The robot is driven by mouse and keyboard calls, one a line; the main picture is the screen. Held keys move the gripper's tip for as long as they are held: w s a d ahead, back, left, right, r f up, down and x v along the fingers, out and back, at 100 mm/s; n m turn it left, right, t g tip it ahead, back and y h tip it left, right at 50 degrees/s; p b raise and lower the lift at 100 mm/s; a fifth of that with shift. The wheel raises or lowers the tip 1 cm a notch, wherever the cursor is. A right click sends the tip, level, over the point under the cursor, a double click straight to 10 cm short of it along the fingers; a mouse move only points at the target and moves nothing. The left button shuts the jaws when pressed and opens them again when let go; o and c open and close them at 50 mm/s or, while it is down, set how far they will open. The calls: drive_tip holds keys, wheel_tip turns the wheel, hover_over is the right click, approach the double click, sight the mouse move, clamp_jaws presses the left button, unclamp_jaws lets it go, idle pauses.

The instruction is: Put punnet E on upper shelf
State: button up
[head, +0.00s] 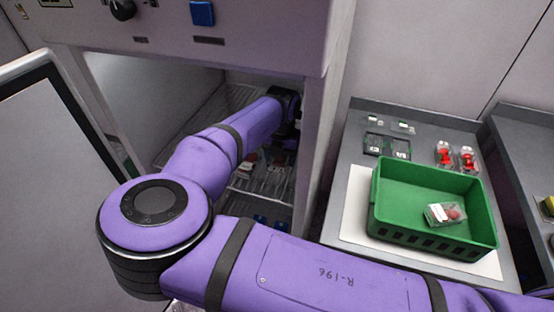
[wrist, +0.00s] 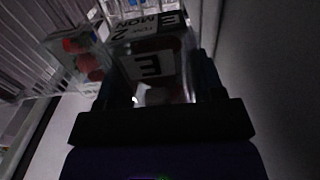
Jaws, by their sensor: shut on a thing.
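Punnet E (wrist: 150,68), a clear box with a white label marked "E", "MON" and "2", is between the fingers of my gripper (wrist: 158,82) in the wrist view. My gripper is shut on it. In the head view my arm reaches into the open cabinet (head: 318,130), and the punnet cannot be made out there. A wire shelf (wrist: 35,70) shows beside the punnet in the wrist view. Whether the punnet touches this shelf cannot be told.
Another punnet with red berries (wrist: 86,58) stands close left of punnet E. Red-filled punnets (head: 250,163) sit on a wire rack below my arm. The cabinet door (head: 60,150) is open at left. A green crate (head: 383,215) holding one punnet (head: 440,214) stands on the right counter.

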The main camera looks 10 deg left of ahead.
drive_tip(key=shift+f, duration=2.4)
drive_tip(key=o, duration=1)
drive_tip(key=shift+f, duration=0.1)
drive_tip(key=shift+o, duration=0.2)
wheel_tip(320, 180, up, 12)
drive_tip(key=shift+r, duration=0.1)
